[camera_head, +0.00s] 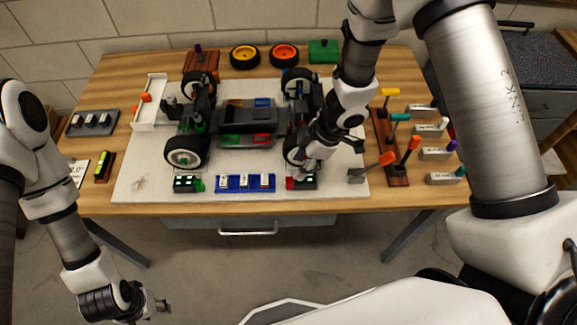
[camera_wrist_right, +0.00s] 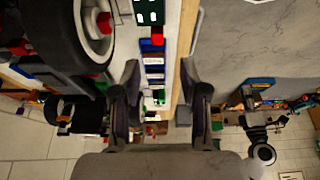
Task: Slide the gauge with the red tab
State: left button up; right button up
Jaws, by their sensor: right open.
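The gauge with the red tab (camera_head: 306,181) lies on the front edge of the light mat, right of the blue block. Its red tab (camera_head: 290,184) is at its left end. In the right wrist view the gauge (camera_wrist_right: 149,12) is cut off by the top edge, with the red tab (camera_wrist_right: 157,38) just below it. My right gripper (camera_head: 308,166) is over the mat just behind the gauge; in its wrist view the open fingers (camera_wrist_right: 160,84) have a gap and hold nothing. My left gripper (camera_head: 161,304) hangs low in front of the table, its jaw state unclear.
A similar gauge with a green tab (camera_head: 188,184) and a blue block with white keys (camera_head: 245,182) lie left. The car chassis (camera_head: 245,130) and its front right wheel stand close behind. Levers on a wooden base (camera_head: 392,160) stand right. The table's front edge is just below.

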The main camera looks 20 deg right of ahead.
aim_at(289, 178)
jog(key=x, duration=0.7)
jog(key=shift+w+d+f+b, duration=0.1)
jog(key=shift+w+d+b, duration=0.25)
jog(key=shift+w+b, duration=0.05)
jog(key=shift+a+f, duration=0.2)
jog(key=shift+f, duration=0.05)
jog(key=shift+s+a, duration=0.15)
jog(key=shift+s, duration=0.1)
jog(key=shift+w, duration=0.1)
grip_shut()
